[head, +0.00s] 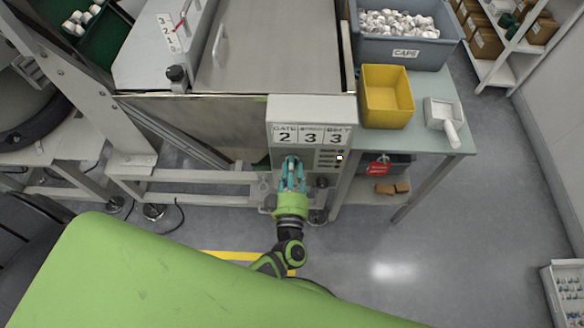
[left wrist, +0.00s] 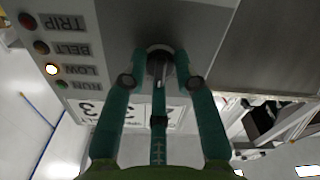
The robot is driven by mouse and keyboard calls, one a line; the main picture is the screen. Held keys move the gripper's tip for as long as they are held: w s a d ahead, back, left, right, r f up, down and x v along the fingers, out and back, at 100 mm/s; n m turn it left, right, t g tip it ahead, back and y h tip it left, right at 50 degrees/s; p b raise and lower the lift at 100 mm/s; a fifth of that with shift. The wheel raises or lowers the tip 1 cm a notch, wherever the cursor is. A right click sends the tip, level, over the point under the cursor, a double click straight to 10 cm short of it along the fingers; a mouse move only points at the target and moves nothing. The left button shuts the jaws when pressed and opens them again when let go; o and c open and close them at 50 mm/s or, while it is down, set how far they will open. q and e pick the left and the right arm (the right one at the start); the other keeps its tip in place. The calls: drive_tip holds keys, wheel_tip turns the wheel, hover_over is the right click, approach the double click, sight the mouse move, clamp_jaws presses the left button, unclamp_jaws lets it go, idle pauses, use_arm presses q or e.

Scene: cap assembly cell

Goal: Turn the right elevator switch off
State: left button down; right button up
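A grey control box (head: 310,108) stands at the machine's front, with a sign reading 2, 3, 3. A round dark switch knob (left wrist: 159,62) on its face shows in the left wrist view; its setting is hard to read. My left gripper (head: 292,165), with teal fingers, is at the box's face below the sign. In the left wrist view its fingertips (left wrist: 160,58) stand on either side of the knob, apart, with narrow gaps; contact is unclear. In the head view the gripper hides the knob. My right gripper is not in view.
Beside the knob are lamps marked TRIP, BELT, LOW and RUN; the LOW lamp (left wrist: 52,69) is lit. To the right a table (head: 440,90) holds a yellow bin (head: 386,97), a white scoop (head: 443,117) and a grey crate (head: 405,49) of caps.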

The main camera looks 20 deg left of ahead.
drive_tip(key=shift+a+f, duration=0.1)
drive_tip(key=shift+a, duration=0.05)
use_arm(q)
drive_tip(key=shift+f+n+b, duration=0.1)
drive_tip(key=shift+n+b, duration=1.85)
drive_tip(key=shift+n, duration=2.45)
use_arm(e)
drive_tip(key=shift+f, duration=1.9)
use_arm(q)
drive_tip(key=shift+d, duration=0.1)
drive_tip(key=c, duration=1)
unclamp_jaws()
